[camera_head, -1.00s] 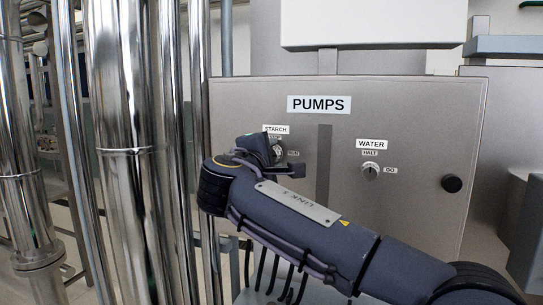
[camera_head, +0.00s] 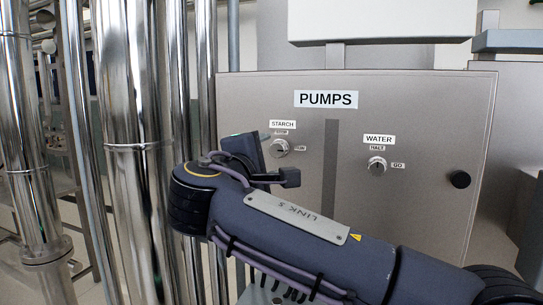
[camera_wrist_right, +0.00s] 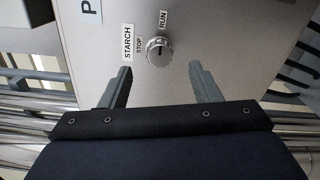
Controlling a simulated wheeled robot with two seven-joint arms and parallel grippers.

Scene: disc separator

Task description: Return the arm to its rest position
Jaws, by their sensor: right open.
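The steel cabinet (camera_head: 420,210) bears a PUMPS sign (camera_head: 326,99). The STARCH knob (camera_head: 279,148) is on the left of its front, and it also shows in the right wrist view (camera_wrist_right: 159,52). The WATER knob (camera_head: 377,165) is farther right. My right gripper (camera_head: 272,160) is in front of the cabinet, just below and left of the STARCH knob. In the right wrist view my right gripper (camera_wrist_right: 160,72) has its fingers wide apart with nothing between them, and the STARCH knob lies beyond, apart from both fingertips. My left gripper is in neither view.
Shiny vertical pipes (camera_head: 133,150) stand close on the left of my right arm. A black round latch (camera_head: 459,179) is on the cabinet's right side. A white box (camera_head: 380,20) is above the cabinet.

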